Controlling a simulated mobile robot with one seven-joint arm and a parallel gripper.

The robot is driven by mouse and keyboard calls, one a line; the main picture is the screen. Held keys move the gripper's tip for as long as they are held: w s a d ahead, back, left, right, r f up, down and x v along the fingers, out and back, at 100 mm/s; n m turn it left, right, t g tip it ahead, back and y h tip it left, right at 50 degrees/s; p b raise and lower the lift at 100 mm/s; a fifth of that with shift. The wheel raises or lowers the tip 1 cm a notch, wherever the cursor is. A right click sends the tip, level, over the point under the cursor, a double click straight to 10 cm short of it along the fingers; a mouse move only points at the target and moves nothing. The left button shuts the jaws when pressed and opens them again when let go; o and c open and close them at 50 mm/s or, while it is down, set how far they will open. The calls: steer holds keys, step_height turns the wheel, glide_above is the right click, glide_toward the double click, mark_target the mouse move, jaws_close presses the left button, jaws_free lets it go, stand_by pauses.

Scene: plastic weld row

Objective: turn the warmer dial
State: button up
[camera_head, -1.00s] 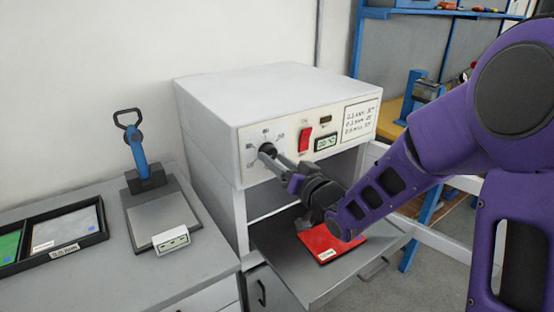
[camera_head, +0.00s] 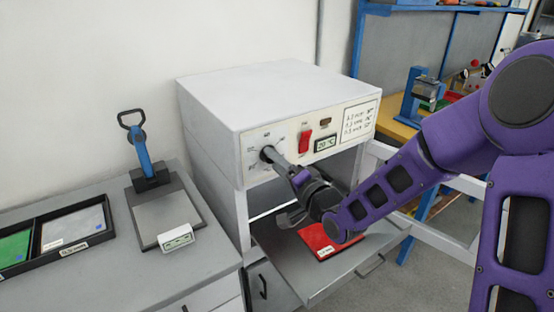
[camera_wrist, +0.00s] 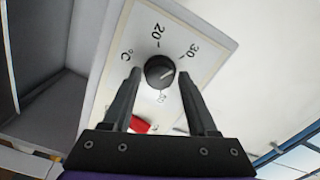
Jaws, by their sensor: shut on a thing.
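The warmer dial (camera_head: 266,153) is a dark round knob at the left of the white warmer's (camera_head: 258,112) front panel. In the wrist view the dial (camera_wrist: 159,70) sits between my two fingertips, with 20, 30 and °C printed around it. A light mark shows on its face; I cannot tell its exact reading. My gripper (camera_wrist: 160,73) is shut on the dial, reaching it from the front right. In the head view my gripper (camera_head: 277,161) hides part of the dial's lower right.
A red switch (camera_head: 305,142) and a small display (camera_head: 325,144) sit right of the dial. A red sheet (camera_head: 322,245) lies on the grey shelf (camera_head: 300,283) below my gripper. A blue-handled press (camera_head: 143,155) and a black tray (camera_head: 85,244) stand on the left counter.

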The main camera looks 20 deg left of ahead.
steer(key=shift+m, duration=0.4)
steer(key=o, duration=1.4)
steer(key=shift+d, duration=0.1)
